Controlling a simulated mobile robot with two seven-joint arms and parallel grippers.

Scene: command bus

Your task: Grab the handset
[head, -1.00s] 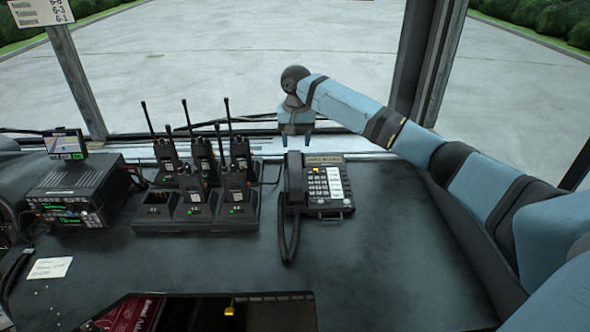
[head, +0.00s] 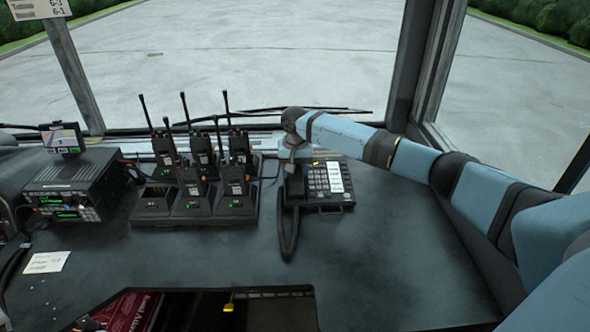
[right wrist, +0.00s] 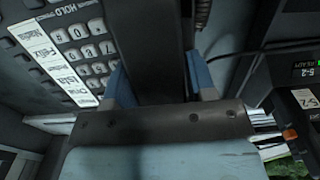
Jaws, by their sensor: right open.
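The black handset (head: 295,184) lies on the left side of the desk phone (head: 330,183), with its coiled cord (head: 288,238) hanging in a loop toward me. In the right wrist view the handset (right wrist: 155,45) runs up the middle, beside the phone's keypad (right wrist: 88,48). My right gripper (head: 296,167) is over the handset's far part, pointing down. In the right wrist view my right gripper's blue fingers (right wrist: 162,82) stand open, one on each side of the handset. Whether they touch it, I cannot tell. My left gripper is not in view.
A charger rack (head: 195,210) with several walkie-talkies stands left of the phone. A radio unit (head: 75,188) with a small screen is farther left, with a paper note (head: 47,262) before it. The desk right of the phone is clear.

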